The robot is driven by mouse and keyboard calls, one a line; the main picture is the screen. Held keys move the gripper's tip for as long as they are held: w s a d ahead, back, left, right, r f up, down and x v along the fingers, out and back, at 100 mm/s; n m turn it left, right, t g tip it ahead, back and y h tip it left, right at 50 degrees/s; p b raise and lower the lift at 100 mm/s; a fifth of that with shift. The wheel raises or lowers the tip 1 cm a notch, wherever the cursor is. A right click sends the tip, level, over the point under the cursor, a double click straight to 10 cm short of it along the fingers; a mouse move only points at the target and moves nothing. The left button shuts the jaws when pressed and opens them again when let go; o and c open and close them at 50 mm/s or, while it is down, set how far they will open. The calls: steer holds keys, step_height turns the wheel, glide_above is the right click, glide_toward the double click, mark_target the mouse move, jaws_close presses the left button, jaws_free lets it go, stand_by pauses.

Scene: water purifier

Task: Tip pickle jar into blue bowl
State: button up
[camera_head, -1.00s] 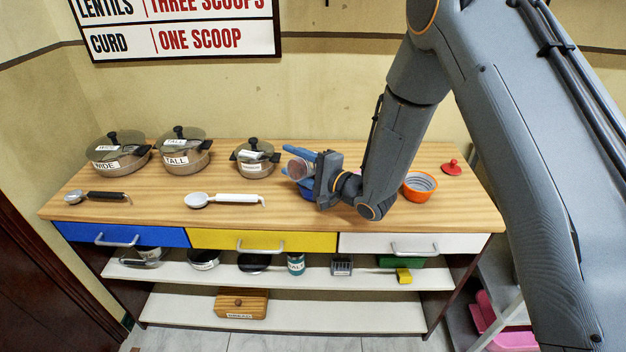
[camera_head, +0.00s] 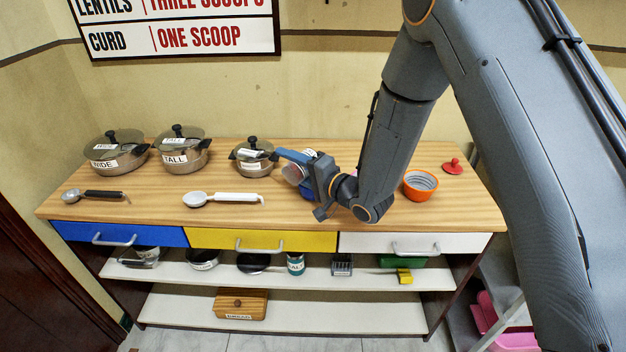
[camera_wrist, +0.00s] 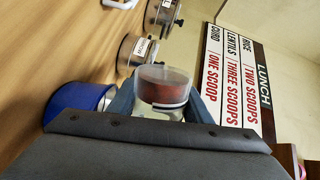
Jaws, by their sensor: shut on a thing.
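The pickle jar (camera_wrist: 163,84) is clear with dark red contents. It sits between the two blue-grey fingers of my gripper (camera_wrist: 160,102), which is shut on it above the counter. In the head view the jar (camera_head: 292,173) is partly hidden by my gripper (camera_head: 298,166) and looks tilted. The blue bowl (camera_wrist: 82,97) stands on the counter, to the left of the jar in the wrist view. In the head view only a bit of the bowl (camera_head: 308,192) shows below the jar, behind my gripper. I cannot tell whether anything is in the bowl.
Lidded pots (camera_head: 182,155) stand along the back of the wooden counter (camera_head: 160,215). A small pot (camera_head: 252,164) is just left of my gripper. A white ladle (camera_head: 220,199) lies in front. An orange bowl (camera_head: 420,184) and a red lid (camera_head: 453,166) are at the right.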

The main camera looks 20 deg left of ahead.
steer(key=shift+s+a+f+n+t+b, duration=0.3)
steer(key=shift+s+f+n+b, duration=0.45)
steer(key=shift+n, duration=1.8)
steer(key=shift+s+a+f+n+t+b, duration=0.25)
steer(key=shift+n+b, duration=0.9)
steer(key=shift+n, duration=1.35)
steer(key=shift+s+a+f+n+t+b, duration=0.25)
steer(key=shift+s+f+n+b, duration=0.55)
steer(key=shift+n, duration=1.75)
steer(key=shift+w+r, duration=0.15)
steer(key=shift+w, duration=0.15)
steer(key=shift+a, duration=0.1)
